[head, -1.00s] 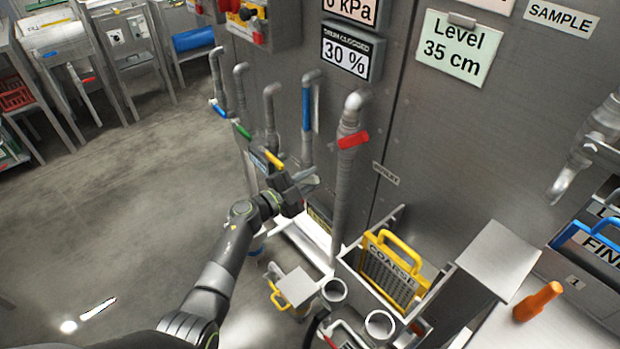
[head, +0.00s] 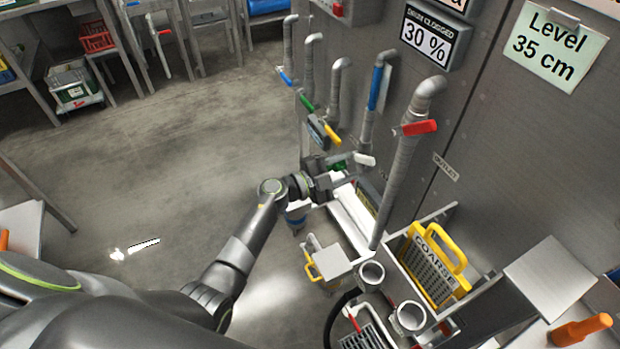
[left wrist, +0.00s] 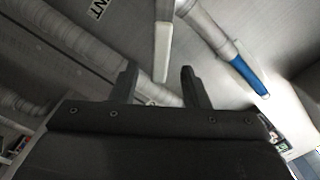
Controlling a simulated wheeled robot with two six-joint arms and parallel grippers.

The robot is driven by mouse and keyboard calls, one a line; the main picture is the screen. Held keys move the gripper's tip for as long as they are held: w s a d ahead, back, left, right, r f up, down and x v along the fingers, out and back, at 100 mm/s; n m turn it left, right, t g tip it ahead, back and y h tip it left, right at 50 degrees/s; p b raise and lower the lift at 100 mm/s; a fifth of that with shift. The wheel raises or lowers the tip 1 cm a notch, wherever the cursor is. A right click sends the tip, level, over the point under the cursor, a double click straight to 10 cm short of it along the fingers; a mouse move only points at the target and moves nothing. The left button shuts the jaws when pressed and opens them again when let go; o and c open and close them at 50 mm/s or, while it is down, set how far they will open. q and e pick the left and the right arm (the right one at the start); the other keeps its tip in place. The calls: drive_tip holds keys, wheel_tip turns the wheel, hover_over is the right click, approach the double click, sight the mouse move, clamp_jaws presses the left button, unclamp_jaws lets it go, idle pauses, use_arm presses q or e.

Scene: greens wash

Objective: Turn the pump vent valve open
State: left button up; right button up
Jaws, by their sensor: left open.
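A white valve lever (head: 364,159) sits low among the pipes on the grey panel. It also shows in the left wrist view (left wrist: 163,45), hanging just beyond the fingertips. A partly cut-off label ending in "NT" (left wrist: 97,8) is on the panel near it; I cannot read the whole word. My left gripper (head: 343,177) is open and empty, just below and left of the white lever. In the left wrist view its two fingers (left wrist: 158,85) stand apart, with the lever's end near the gap between them. I cannot tell whether they touch it. My right gripper is not in view.
Nearby pipes carry a blue lever (head: 376,88), a red lever (head: 419,128), a yellow lever (head: 332,134) and a green lever (head: 307,102). A yellow-handled COARSE screen (head: 437,264) sits in a box at lower right. Open floor lies left of the panel.

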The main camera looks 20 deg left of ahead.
use_arm(q)
drive_tip(key=v, duration=1.1)
drive_tip(key=shift+s+a, duration=0.15)
